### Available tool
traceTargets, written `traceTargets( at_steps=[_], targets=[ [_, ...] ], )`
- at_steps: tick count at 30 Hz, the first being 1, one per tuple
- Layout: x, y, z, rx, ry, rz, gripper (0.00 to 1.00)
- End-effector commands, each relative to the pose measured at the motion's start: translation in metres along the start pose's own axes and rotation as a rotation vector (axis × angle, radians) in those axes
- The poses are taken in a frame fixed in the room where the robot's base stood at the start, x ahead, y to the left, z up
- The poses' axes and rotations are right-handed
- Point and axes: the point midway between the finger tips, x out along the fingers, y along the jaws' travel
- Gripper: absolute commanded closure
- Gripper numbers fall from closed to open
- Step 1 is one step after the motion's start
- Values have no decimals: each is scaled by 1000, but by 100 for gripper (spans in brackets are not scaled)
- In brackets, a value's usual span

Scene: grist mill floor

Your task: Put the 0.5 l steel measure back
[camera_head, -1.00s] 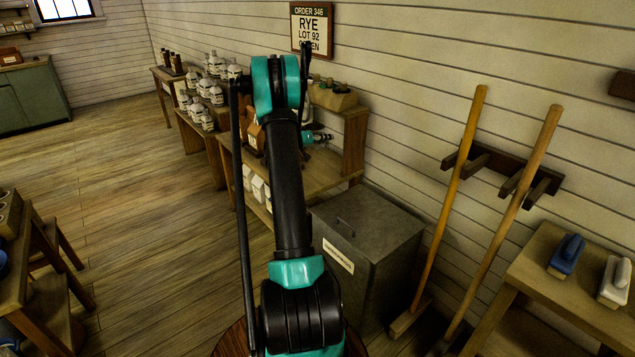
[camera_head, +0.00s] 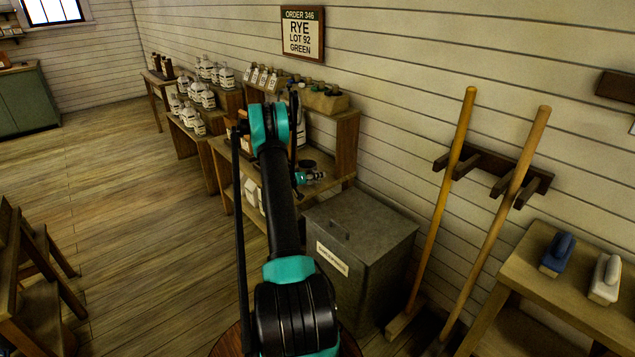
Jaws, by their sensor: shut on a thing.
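My gripper (camera_head: 312,177) is small in the head view, at the far end of my arm, over the bench against the wall. It is shut on a small greyish metal thing, which I take to be the 0.5 l steel measure; fingers and distance hide most of it, and no marking can be read. A dark round vessel or opening (camera_head: 307,164) shows just behind the gripper; I cannot tell whether it is part of the held thing. The bench (camera_head: 340,180) has a raised shelf at its back. My arm hides part of the bench top.
A grey lidded bin (camera_head: 365,250) stands in front of the bench's right end. White bottles (camera_head: 200,95) crowd the tables to the left. Small bottles (camera_head: 262,78) and a box (camera_head: 325,100) stand on the raised shelf. Two brooms (camera_head: 490,210) lean at right.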

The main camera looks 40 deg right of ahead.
Motion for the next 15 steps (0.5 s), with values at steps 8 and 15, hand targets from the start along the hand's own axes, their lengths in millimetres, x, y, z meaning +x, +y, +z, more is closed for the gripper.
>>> traceTargets(
  at_steps=[8, 15],
  targets=[
    [6, -13, 19, 0, 1, 0, 100],
    [7, -14, 21, 0, 0, 0, 100]
  ],
)
